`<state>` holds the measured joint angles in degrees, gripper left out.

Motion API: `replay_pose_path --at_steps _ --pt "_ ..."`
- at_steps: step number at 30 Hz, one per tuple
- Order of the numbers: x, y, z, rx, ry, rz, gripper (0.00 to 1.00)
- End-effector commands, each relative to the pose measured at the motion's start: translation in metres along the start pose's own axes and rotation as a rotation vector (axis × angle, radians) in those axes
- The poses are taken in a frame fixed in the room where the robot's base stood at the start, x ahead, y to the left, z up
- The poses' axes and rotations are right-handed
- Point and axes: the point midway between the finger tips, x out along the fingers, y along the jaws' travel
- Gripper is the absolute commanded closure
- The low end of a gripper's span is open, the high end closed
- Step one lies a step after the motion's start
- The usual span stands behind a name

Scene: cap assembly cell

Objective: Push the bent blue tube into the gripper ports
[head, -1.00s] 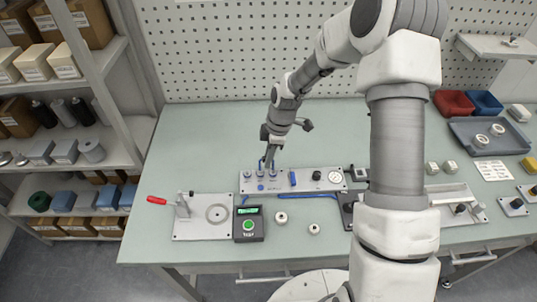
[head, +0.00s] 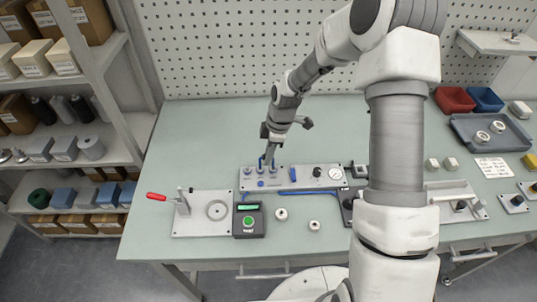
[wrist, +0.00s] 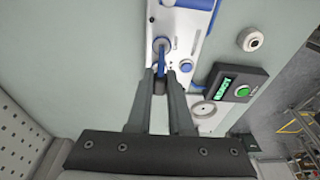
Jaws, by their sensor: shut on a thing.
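The silver panel (head: 318,184) lies mid-table, with several round ports at its left end and a gauge at its right. My gripper (head: 267,164) is above those ports, pointing down. In the wrist view, its fingers (wrist: 160,82) are shut on a bent blue tube (wrist: 160,60). The tube stands between the fingertips, at a round port on the panel (wrist: 188,50). The fingers partly cover the tube, so I cannot tell how deep its ends sit. A small blue part (head: 292,174) stands on the panel to the right.
A black tester box (head: 249,228) with a green button sits in front of the panel. A plate with a red-handled clamp (head: 158,197) is to the left. Two small pale round parts (head: 281,214) lie in front. The table behind the panel is clear.

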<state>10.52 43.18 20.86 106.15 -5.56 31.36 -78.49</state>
Motion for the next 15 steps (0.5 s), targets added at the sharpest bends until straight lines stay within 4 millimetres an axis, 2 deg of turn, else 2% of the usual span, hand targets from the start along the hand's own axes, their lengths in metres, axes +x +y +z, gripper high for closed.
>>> replay_pose_path --at_steps 15 --pt "0.0057 0.0 0.0011 0.0 0.0 0.0 1.0"
